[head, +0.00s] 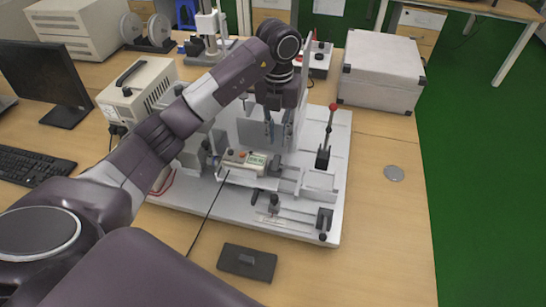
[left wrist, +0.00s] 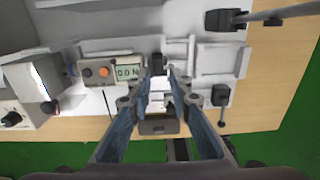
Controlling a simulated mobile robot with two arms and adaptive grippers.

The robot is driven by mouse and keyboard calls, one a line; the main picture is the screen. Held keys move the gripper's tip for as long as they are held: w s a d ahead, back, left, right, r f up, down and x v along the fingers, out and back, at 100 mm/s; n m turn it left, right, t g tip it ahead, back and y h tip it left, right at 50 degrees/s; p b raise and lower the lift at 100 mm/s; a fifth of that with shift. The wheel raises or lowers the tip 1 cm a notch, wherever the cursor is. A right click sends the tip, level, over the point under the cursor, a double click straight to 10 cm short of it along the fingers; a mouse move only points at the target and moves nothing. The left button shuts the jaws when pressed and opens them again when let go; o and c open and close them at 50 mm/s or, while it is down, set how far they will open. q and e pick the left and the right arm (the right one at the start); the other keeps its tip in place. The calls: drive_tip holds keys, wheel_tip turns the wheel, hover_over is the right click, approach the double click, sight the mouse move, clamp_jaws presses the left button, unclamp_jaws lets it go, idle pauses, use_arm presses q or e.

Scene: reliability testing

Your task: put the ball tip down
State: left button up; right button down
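A lever with a red ball tip (head: 333,107) stands nearly upright on a black base (head: 322,158) at the right side of the white test rig (head: 338,205). My right gripper is not in view.
A force gauge (head: 244,162) with a small display sits on the rig below the gripper. A clear upright panel stands by my left wrist. A silver case (head: 381,72) is behind right, a beige box (head: 137,92) left. A black block (head: 247,262) lies in front; the table's right side is mostly clear.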

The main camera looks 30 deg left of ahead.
sight(277, 156)
use_arm(q)
drive_tip(key=shift+s+a+f, duration=0.1)
drive_tip(key=shift+a+f, duration=0.05)
drive_tip(key=shift+f, duration=0.1)
wheel_tip(277, 156, down, 6)
drive_tip(key=p, duration=0.2)
drive_tip(key=shift+f+p, duration=0.15)
drive_tip(key=shift+p, duration=0.2)
drive_tip(key=shift+w+f, duration=0.2)
drive_tip(key=shift+f, duration=0.15)
clamp_jaws()
